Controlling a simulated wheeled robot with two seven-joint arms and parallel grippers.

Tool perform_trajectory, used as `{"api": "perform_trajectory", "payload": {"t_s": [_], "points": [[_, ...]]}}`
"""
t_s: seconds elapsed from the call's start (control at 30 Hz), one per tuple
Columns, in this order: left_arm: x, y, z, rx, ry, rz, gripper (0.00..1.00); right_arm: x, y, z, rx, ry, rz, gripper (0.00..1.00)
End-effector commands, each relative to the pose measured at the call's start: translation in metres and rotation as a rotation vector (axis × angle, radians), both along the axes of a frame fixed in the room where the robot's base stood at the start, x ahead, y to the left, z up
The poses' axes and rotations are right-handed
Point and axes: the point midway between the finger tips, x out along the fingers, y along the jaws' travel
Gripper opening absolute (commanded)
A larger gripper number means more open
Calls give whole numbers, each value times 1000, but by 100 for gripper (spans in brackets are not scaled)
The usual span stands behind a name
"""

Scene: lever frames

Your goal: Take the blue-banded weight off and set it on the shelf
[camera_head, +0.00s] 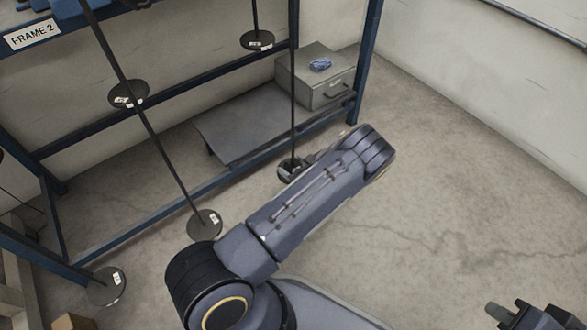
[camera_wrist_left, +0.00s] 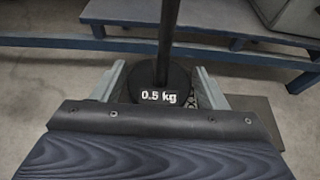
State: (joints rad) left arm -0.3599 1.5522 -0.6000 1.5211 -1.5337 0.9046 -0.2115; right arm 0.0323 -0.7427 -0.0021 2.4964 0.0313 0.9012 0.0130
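In the left wrist view a dark round weight marked 0.5 kg (camera_wrist_left: 158,84) hangs on a thin upright rod (camera_wrist_left: 168,35). My left gripper (camera_wrist_left: 161,68) has one finger on each side of this weight, with a gap visible at the right finger. In the head view this weight (camera_head: 290,169) is partly hidden behind my left arm. No blue band shows on any weight I can see. A low grey shelf (camera_head: 245,125) lies behind it inside the blue frame. My right gripper (camera_head: 515,314) is at the bottom right corner, apart from everything; its opening is unclear.
Other dark disc weights hang on rods: one at the upper middle (camera_head: 257,41), one at the left (camera_head: 128,95), and others lower (camera_head: 204,224). A grey box (camera_head: 318,80) with a blue item on top stands at the back. Open concrete floor lies to the right.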

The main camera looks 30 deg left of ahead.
Motion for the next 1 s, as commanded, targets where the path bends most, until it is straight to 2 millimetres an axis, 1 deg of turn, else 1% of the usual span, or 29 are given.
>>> {"api": "perform_trajectory", "payload": {"t_s": [0.03, 0.3, 0.53, 0.63, 0.77, 0.93, 0.97, 1.0], "points": [[0, 0, 0, 0, 0, 0, 59, 0, 0, 0, 0, 0, 0, 0], [0, 0, 0, 0, 0, 0, 25, 0, 0, 0, 0, 0, 0, 0], [0, 0, 2, 1, -2, 0, 25, 0, 0, 1, 0, 0, 0, 0], [0, 0, 5, 2, -2, 0, 25, 0, 0, 3, 0, 0, 0, 0], [0, 0, 17, 3, -1, 1, 25, 0, 0, 10, 0, 0, 0, 0], [1, 0, 42, 3, -2, 0, 25, 0, 0, 25, 0, 0, 0, 0], [-1, -3, 42, 3, 0, -2, 25, 0, 0, 26, 0, 0, 0, 0], [-4, -12, 38, 2, 1, -3, 25, 0, 0, 26, 0, 0, 0, 0]]}}
